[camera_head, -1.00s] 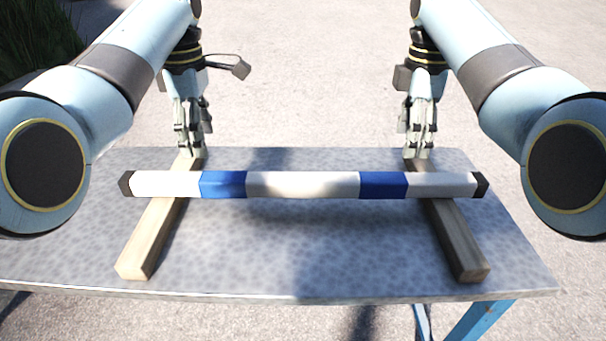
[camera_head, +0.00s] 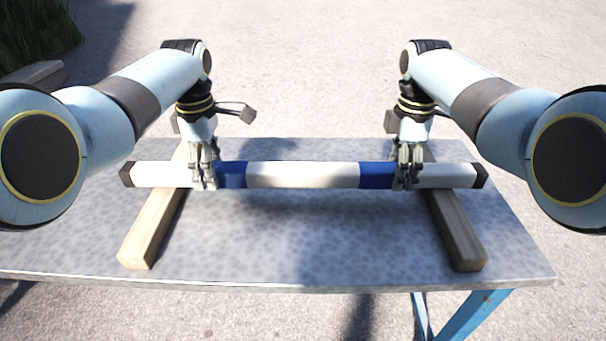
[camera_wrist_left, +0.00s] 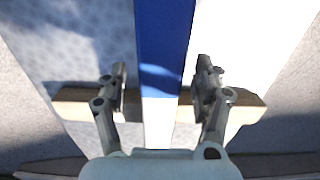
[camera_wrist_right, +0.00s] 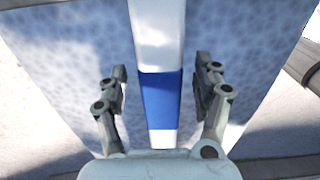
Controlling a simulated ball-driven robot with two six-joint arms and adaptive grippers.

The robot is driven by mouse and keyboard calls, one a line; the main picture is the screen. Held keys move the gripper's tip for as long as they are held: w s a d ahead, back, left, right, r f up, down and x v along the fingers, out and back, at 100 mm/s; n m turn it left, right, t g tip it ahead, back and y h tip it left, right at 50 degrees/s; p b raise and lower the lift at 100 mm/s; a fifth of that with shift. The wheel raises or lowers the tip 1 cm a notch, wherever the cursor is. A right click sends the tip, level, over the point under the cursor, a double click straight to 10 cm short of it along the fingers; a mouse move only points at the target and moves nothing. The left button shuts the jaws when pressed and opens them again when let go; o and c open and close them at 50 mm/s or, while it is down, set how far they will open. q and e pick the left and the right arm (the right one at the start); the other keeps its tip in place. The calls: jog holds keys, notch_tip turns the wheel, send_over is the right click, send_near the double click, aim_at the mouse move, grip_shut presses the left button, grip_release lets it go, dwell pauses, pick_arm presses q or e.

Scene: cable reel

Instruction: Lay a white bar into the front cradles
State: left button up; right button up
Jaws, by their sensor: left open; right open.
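The white bar (camera_head: 300,175) has two blue bands and black end caps. It lies crosswise on two wooden beams, the left one (camera_head: 153,230) and the right one (camera_head: 458,235). My left gripper (camera_head: 206,176) is at the bar by the left blue band, open; in the left wrist view the bar (camera_wrist_left: 163,45) runs between its spread fingers with gaps. My right gripper (camera_head: 407,178) is open at the right blue band; in the right wrist view the bar (camera_wrist_right: 158,40) passes between its fingers, apart from both. No front cradles are visible.
The beams rest on a grey speckled table (camera_head: 300,245) with blue legs (camera_head: 475,315). The tabletop in front of the bar, between the beams, is clear. Pavement surrounds the table, with greenery (camera_head: 35,35) at the far left.

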pick_arm(q)
jog(key=shift+f, duration=0.45)
pick_arm(e)
jog(key=shift+f, duration=0.45)
pick_arm(q)
grip_shut()
pick_arm(e)
grip_shut()
pick_arm(q)
jog(key=shift+r, duration=0.1)
pick_arm(e)
jog(key=shift+r, duration=0.1)
